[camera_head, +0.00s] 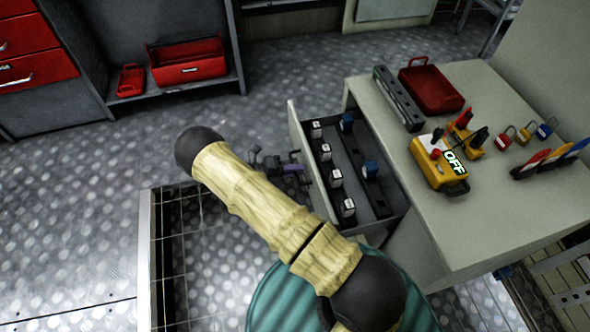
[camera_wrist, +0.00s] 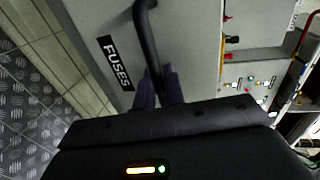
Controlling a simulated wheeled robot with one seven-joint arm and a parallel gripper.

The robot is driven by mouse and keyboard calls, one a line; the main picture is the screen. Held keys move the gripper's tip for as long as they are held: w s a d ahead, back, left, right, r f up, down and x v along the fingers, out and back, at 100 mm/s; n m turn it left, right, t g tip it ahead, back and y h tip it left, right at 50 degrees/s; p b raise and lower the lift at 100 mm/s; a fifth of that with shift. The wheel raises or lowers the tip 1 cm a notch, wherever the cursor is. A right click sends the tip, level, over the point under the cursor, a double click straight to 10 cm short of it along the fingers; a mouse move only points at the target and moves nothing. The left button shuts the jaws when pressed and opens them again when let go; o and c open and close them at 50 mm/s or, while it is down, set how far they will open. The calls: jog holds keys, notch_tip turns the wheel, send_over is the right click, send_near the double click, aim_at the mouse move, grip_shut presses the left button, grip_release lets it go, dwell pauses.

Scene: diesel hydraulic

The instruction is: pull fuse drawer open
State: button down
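The fuse drawer (camera_head: 352,160) stands out from the grey cabinet in the head view, its inside showing several fuses in rows. Its front panel (camera_head: 297,127) faces left. In the wrist view the drawer front (camera_wrist: 190,40) carries a black "FUSES" label (camera_wrist: 115,62) and a dark bar handle (camera_wrist: 147,38). My gripper (camera_wrist: 158,88) has its two dark fingers on either side of the handle's lower part, close against it. In the head view my gripper (camera_head: 284,170) is small and dark outside the drawer front, partly hidden by my arm.
A shelf with red bins (camera_head: 187,62) stands at the back left. Open metal floor lies left of the drawer.

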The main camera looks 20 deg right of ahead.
jog(key=c, duration=1.5)
grip_release()
jog(key=shift+c, duration=0.2)
jog(key=s+p+v, duration=0.1)
jog(key=p+v, duration=0.1)
jog(key=v, duration=1.5)
jog(key=shift+w+a, duration=0.2)
jog(key=shift+w, duration=0.25)
